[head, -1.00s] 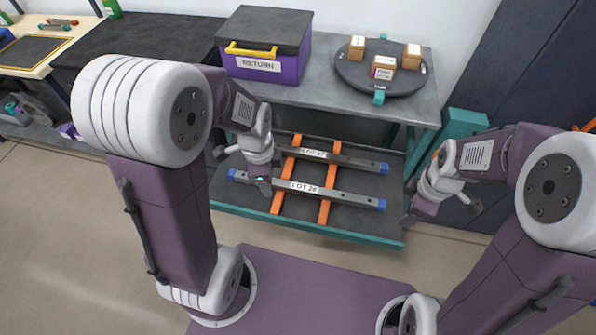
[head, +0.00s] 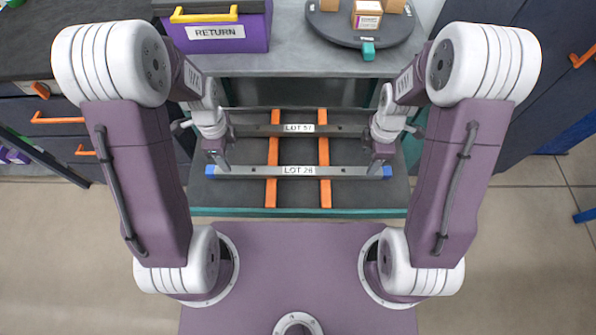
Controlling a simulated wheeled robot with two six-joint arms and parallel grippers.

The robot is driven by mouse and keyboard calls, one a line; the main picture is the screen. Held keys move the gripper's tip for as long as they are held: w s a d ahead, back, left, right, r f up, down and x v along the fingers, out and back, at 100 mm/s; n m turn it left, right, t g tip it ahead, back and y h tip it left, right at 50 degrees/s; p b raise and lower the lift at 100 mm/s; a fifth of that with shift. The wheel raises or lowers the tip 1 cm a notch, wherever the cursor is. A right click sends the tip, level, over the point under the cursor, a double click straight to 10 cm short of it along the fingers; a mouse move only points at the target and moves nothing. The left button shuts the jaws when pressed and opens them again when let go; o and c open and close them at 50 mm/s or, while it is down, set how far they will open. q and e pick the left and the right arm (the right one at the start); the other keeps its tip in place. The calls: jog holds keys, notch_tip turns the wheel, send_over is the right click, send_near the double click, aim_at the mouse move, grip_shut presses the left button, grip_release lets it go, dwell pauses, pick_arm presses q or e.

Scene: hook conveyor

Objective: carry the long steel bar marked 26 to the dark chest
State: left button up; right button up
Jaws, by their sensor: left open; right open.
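The long steel bar marked LOT 26 (head: 345,171) has blue ends and lies left to right across two orange rails on the low shelf, nearer to me than a second bar. My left gripper (head: 217,164) is open at this bar's left end, just inside the blue tip. My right gripper (head: 379,164) is open at its right end, also just inside the blue tip. I cannot tell whether the fingers touch the bar. A dark drawer cabinet (head: 60,128) with orange handles stands at the left; I cannot tell whether it is the dark chest.
A parallel bar marked LOT 57 (head: 350,130) lies behind, on the same orange rails (head: 325,192). Above, the grey bench (head: 300,64) holds a purple RETURN box (head: 258,32) and a round turntable (head: 395,36) with small cartons. A dark cabinet (head: 540,95) stands right. Floor is open on both sides.

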aim_at(234, 170)
pick_arm(q)
notch_tip(234, 170, down, 8)
jog(key=shift+r, duration=0.1)
pick_arm(e)
notch_tip(234, 170, down, 8)
jog(key=shift+r, duration=0.1)
pick_arm(q)
grip_shut()
pick_arm(e)
grip_shut()
pick_arm(q)
jog(key=shift+r, duration=0.1)
pick_arm(e)
jog(key=shift+r, duration=0.1)
dwell(0.7)
